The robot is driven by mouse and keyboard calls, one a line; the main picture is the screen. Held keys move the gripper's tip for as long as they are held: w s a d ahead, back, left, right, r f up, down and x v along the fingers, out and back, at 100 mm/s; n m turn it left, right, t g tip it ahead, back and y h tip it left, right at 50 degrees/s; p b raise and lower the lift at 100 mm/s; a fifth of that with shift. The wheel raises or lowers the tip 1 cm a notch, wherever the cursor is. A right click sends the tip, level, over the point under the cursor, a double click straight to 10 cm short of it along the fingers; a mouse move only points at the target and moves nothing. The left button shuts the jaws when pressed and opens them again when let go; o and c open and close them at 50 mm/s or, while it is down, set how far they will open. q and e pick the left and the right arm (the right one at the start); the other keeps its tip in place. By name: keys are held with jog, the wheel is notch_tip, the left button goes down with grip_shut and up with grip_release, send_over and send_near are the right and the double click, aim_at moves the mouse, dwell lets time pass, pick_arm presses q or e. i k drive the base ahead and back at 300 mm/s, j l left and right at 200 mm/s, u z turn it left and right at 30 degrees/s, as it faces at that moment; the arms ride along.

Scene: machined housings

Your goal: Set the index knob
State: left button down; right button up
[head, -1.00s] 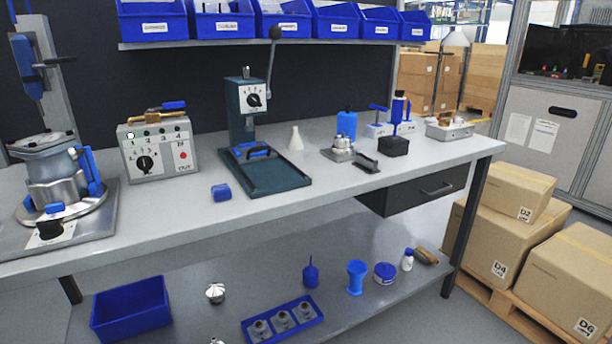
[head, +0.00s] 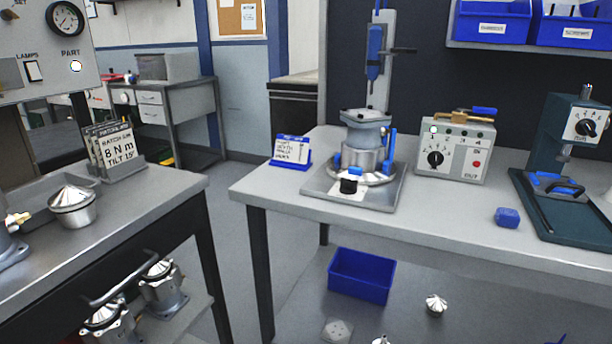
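A grey control box (head: 455,150) stands on the right-hand bench with a black rotary knob (head: 435,158) on its front. Marks around this knob are too small to read. A row of lamps runs above it; the leftmost lamp (head: 433,129) glows green-white, the others look dark. A second black knob (head: 585,128) sits on a white dial on the dark green press at the right edge. I cannot tell which knob is the index knob. A metal housing (head: 366,133) stands on a fixture plate left of the control box. Neither of my grippers is in view.
A batch card (head: 120,150) reading "8 N m TILT 15°" stands on the left bench. A blue-framed card (head: 291,150) stands on the right bench's left end. A blue block (head: 507,217) lies near its front edge. A floor gap separates the benches. A blue bin (head: 361,275) sits below.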

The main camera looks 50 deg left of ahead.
aim_at(348, 186)
jog(key=u, duration=1.15)
jog(key=i+j+z, duration=0.15)
jog(key=j, duration=0.15)
jog(key=j+z, duration=0.15)
jog(key=j, duration=0.3)
jog(key=k, duration=0.35)
jog(key=i, duration=0.45)
jog(key=z, duration=0.05)
